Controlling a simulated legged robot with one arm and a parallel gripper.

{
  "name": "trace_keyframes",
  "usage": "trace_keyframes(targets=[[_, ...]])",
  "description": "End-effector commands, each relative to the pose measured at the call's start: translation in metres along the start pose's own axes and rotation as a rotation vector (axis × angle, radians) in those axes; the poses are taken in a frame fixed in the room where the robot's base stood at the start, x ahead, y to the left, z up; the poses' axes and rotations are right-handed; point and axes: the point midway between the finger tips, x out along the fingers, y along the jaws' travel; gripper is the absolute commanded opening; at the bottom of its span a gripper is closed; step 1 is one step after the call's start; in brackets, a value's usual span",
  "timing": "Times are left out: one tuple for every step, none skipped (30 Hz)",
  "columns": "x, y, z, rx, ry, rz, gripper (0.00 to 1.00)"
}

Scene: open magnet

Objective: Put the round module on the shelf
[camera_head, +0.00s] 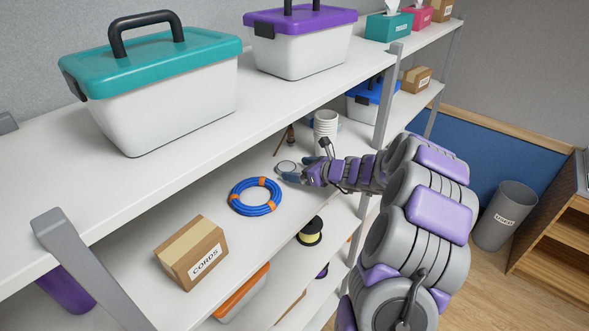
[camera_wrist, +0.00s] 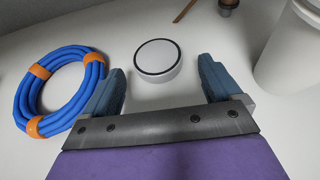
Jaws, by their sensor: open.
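The round module (camera_wrist: 158,62) is a low white disc with a dark ring around its top. It lies flat on a white shelf board (camera_head: 130,237), and in the head view it shows small (camera_head: 287,166) at my gripper's tips. My gripper (camera_wrist: 160,88) is open, with one blue-grey finger to each side and the module just ahead, between the finger lines. No grip on the module shows. In the head view my gripper (camera_head: 298,171) reaches in over the middle shelf from the right.
A coiled blue cable with orange ties (camera_wrist: 62,92) lies close to the left finger. A cardboard CORDS box (camera_head: 190,252) sits nearer. The upper shelf (camera_head: 215,140) hangs above, with a grey post (camera_head: 385,100) beside my arm.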

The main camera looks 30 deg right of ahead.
Motion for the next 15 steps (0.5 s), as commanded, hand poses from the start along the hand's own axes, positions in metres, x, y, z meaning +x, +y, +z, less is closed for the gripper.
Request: trace_keyframes(targets=[[-0.012,-0.001,0.001,-0.001,-0.003,-0.005,0.92],[-0.019,-0.001,0.002,-0.001,-0.003,-0.006,0.92],[-0.027,-0.001,0.002,-0.002,-0.003,-0.005,0.92],[-0.034,-0.001,0.002,-0.001,-0.004,-0.006,0.92],[-0.040,0.000,0.001,-0.001,-0.003,-0.005,0.92],[-0.048,-0.001,0.001,0.001,-0.002,-0.005,0.92],[-0.053,-0.001,0.000,0.002,-0.002,-0.004,0.92],[-0.058,-0.001,0.000,0.002,-0.002,-0.003,0.92],[-0.065,-0.001,0.000,0.002,-0.001,-0.003,0.92],[-0.069,-0.001,0.000,0.001,-0.002,-0.003,0.92],[-0.073,-0.001,0.001,0.001,-0.002,-0.003,0.92],[-0.079,-0.001,0.001,0.001,-0.003,-0.002,0.92],[-0.082,-0.001,0.001,0.001,-0.003,-0.002,0.92],[-0.085,-0.001,0.001,0.001,-0.003,-0.001,0.92],[-0.087,-0.001,0.001,0.001,-0.003,-0.001,0.92]])
